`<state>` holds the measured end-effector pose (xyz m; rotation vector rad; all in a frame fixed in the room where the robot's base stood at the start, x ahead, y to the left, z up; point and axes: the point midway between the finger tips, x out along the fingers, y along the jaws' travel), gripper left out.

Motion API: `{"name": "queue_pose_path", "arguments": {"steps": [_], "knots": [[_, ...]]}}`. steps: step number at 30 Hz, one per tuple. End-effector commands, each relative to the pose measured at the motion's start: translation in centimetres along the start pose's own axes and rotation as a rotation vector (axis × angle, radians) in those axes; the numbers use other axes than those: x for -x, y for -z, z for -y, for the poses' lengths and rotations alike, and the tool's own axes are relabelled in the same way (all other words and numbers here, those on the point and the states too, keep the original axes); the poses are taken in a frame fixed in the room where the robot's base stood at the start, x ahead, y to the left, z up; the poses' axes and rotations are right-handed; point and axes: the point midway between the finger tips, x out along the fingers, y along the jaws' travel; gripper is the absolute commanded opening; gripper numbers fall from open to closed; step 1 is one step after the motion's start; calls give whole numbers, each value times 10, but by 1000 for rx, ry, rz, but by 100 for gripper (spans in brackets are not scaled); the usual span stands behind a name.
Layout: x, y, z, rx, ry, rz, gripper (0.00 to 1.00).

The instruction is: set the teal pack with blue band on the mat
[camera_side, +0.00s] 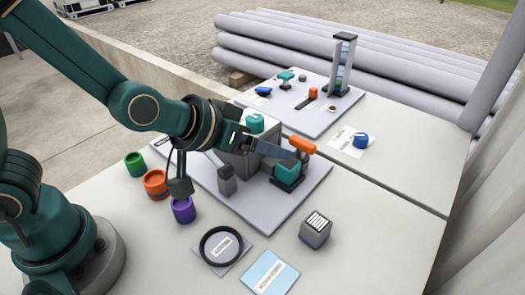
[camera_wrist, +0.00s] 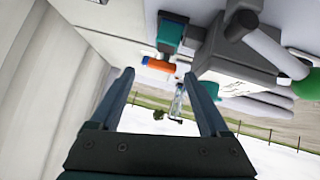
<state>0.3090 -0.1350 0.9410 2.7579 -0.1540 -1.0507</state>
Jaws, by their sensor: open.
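In the side view, a teal block (camera_side: 287,172) sits in a dark base on the grey board, right of the large grey box. It may be the teal pack; I cannot make out a blue band on it. A teal block on a dark base (camera_wrist: 170,32) also shows at the top of the wrist view. A light blue mat (camera_side: 270,272) with a white label lies empty at the table's front. My gripper (camera_side: 287,152) is above the board, close to the teal block and an orange cylinder (camera_side: 302,146). In the wrist view my gripper (camera_wrist: 159,76) is open, with nothing between the fingers.
The grey box (camera_side: 245,158) carries a teal knob (camera_side: 255,123). Green (camera_side: 135,163), orange (camera_side: 155,183) and purple (camera_side: 183,209) cups stand left. A black ring (camera_side: 221,246) and striped-top cube (camera_side: 316,230) are near the mat.

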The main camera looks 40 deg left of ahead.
Motion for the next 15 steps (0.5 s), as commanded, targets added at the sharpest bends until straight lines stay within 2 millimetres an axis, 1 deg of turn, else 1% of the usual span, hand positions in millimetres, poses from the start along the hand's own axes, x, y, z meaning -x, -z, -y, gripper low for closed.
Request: {"name": "queue_pose_path", "arguments": {"steps": [1,5,8,12,15], "knots": [[13,6,3,2,-8,14,79],[47,3,14,-26,-11,93,79],[76,-4,27,-55,12,155,79],[115,-23,50,-89,77,238,79],[136,-36,64,-101,127,287,79]]}}
